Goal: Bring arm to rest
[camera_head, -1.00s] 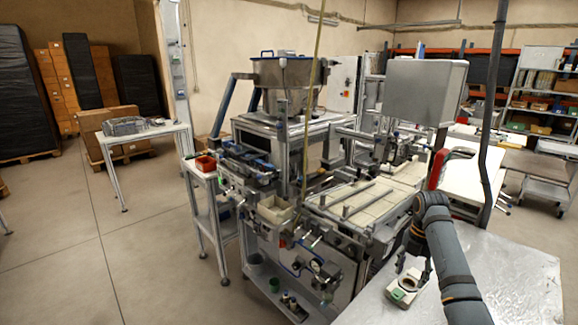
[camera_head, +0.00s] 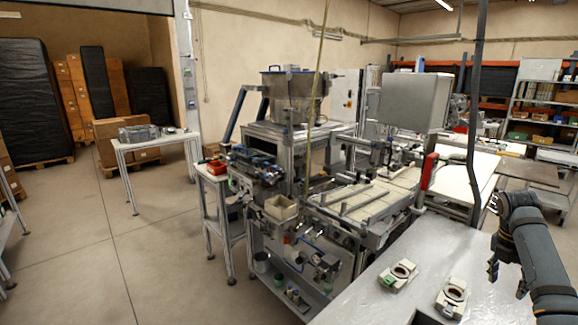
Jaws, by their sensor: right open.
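My right gripper (camera_head: 494,262) is at the right of the head view, at the end of my dark grey arm, which comes in from the right edge. It is open and appears empty, above the metal table (camera_head: 385,303). A light-coloured tape reel holder (camera_head: 398,276) with a green mark lies on that table, left of the gripper. A second similar holder (camera_head: 452,298) lies nearer, below and left of the gripper. The gripper looks apart from both. My left gripper is not in view.
A large assembly machine (camera_head: 290,150) with a steel bowl (camera_head: 290,95) fills the middle. A dark vertical pole (camera_head: 477,120) stands behind the table. A small white table (camera_head: 150,145) is at the left. The floor (camera_head: 140,250) at the left is clear.

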